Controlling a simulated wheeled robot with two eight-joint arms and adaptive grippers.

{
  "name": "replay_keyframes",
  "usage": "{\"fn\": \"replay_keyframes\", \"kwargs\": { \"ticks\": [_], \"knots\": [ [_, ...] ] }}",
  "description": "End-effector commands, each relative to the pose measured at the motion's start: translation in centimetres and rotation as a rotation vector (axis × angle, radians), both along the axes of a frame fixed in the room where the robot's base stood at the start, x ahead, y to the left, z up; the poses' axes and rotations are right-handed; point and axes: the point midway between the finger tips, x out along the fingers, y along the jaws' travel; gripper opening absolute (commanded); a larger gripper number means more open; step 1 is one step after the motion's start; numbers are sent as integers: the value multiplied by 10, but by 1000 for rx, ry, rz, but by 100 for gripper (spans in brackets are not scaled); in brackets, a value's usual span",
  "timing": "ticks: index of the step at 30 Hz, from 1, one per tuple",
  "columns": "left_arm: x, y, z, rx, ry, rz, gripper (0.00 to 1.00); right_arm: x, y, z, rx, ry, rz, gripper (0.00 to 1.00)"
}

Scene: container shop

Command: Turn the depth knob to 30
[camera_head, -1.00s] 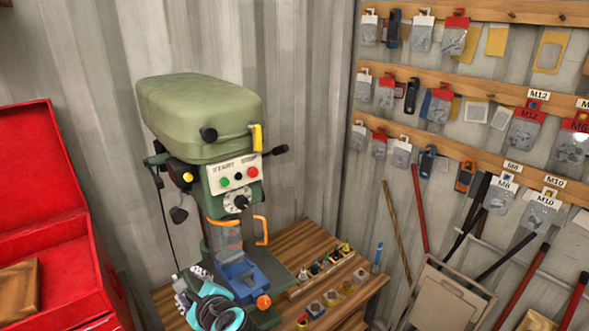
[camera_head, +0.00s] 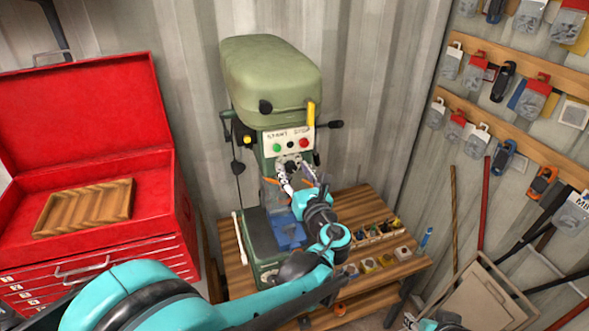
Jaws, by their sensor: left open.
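The green drill press (camera_head: 272,85) stands on a wooden bench. Its depth knob (camera_head: 291,166) is a dark knob on a pale dial, below the button panel. My left arm reaches in from the lower left, and my left gripper (camera_head: 298,182) is open just below and in front of the knob. The gripper partly covers the lower dial. I cannot tell whether the fingers touch the knob, and the dial numbers are too small to read. My right gripper is not clearly in view; only a small teal part of mine shows at the bottom edge.
An open red toolbox (camera_head: 95,215) with a wooden tray stands at the left. A blue vise (camera_head: 288,232) sits under the drill. Several small bits and parts lie on the bench (camera_head: 370,205) at right. A side handle (camera_head: 330,124) sticks out near the button panel (camera_head: 291,143).

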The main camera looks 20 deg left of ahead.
Motion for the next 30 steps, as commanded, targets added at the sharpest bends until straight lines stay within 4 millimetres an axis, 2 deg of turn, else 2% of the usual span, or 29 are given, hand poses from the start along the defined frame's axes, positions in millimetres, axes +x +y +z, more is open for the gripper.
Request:
{"fn": "replay_keyframes", "kwargs": {
  "ticks": [9,12,15,24,30],
  "knots": [
    [3,2,0,-1,-1,0,49,0,0,0,0,0,0,40],
    [3,2,0,-1,0,0,22,0,0,0,0,0,0,40],
    [3,2,0,-1,0,-1,0,0,0,0,0,0,0,40],
    [3,2,0,-18,-11,0,0,0,0,-1,0,0,0,40],
    [3,2,-1,-89,-60,0,0,0,0,-6,0,0,0,40]
  ]
}}
